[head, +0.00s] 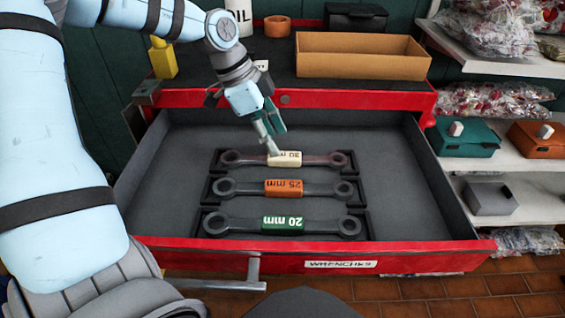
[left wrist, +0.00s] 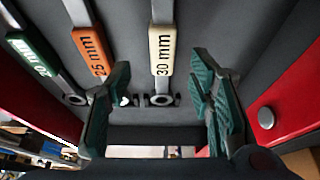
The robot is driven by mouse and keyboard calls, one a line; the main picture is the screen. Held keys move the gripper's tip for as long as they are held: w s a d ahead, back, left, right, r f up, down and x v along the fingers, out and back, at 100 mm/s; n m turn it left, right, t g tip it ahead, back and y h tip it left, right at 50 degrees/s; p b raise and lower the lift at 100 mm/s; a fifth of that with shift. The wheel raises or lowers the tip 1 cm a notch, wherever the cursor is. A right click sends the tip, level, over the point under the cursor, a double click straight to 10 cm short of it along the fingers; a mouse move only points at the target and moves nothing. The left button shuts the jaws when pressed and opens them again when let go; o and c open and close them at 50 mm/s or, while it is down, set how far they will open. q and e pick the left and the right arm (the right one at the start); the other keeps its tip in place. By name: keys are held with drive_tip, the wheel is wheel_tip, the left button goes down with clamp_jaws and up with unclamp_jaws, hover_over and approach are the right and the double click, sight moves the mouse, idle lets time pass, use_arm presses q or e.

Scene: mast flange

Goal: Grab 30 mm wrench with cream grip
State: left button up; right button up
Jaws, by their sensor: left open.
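The 30 mm wrench with the cream grip (head: 284,159) lies in the back slot of a dark holder in the open red drawer (head: 400,190). In the left wrist view its cream grip (left wrist: 162,50) shows upright near the middle, with its ring end lower down. My left gripper (head: 272,140) is above the drawer, close to the cream grip, with its green fingers pointing down. In the left wrist view its fingers (left wrist: 162,95) are spread apart with nothing between them. The head view does not show clearly whether a finger touches the grip. My right gripper is not in view.
The orange 25 mm wrench (head: 284,188) and green 20 mm wrench (head: 283,223) lie in front of the cream one. The red drawer front (head: 290,256) and side walls surround them. A cardboard tray (head: 362,64) stands on the cabinet top behind. The drawer floor is bare at both sides.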

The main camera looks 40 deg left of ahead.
sight(282, 155)
use_arm(q)
drive_tip(key=x, duration=0.2)
drive_tip(key=b+x, duration=0.1)
drive_tip(key=x, duration=0.2)
drive_tip(key=shift+w+a, duration=0.1)
drive_tip(key=shift+a, duration=0.1)
clamp_jaws()
drive_tip(key=shift+r, duration=0.1)
